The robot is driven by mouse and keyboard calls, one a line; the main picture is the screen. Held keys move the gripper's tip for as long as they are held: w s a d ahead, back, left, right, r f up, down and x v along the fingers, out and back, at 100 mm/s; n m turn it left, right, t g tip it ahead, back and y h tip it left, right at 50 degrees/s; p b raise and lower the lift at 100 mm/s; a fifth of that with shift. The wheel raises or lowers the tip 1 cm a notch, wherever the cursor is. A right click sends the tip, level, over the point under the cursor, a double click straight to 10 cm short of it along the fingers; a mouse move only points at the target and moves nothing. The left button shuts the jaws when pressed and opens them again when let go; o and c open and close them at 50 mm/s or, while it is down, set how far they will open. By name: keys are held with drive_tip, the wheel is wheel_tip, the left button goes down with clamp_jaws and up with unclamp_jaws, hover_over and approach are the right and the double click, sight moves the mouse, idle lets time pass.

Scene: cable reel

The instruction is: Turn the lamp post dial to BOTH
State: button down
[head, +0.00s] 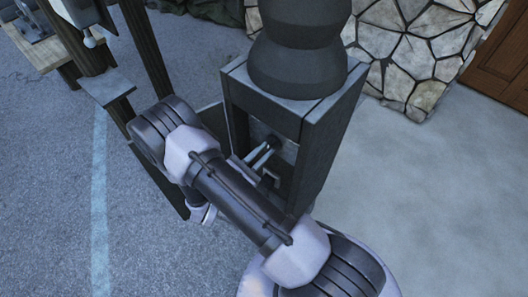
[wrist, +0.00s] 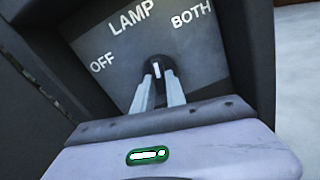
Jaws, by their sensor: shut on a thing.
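The lamp post (head: 325,150) is a dark square box with a rounded grey top in the head view, open at the front. Its dial (wrist: 158,66) is a small black knob with a white mark on a grey panel (wrist: 198,55) lettered OFF, LAMP and BOTH. The white mark points nearly straight up in the wrist view, close to LAMP's right end and short of BOTH. My gripper (wrist: 160,80) is shut on the dial, one finger on each side. In the head view my gripper (head: 263,154) reaches into the box; the lettering is not readable there.
An open door panel (head: 210,117) stands at the box's left. Dark wooden posts (head: 88,40) and a wooden bench (head: 45,53) are further left. A stone wall (head: 420,45) and brown door (head: 505,55) lie behind right. Pale ground right of the post is clear.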

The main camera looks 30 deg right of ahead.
drive_tip(key=m, duration=0.3)
drive_tip(key=shift+m, duration=0.3)
drive_tip(key=shift+m+b, duration=0.6)
drive_tip(key=shift+m, duration=1.2)
drive_tip(key=c, duration=1.4)
unclamp_jaws()
drive_tip(key=shift+o, duration=0.2)
drive_tip(key=p+v, duration=0.3)
drive_tip(key=v, duration=1.4)
drive_tip(key=shift+a, duration=0.25)
drive_tip(key=shift+r, duration=0.15)
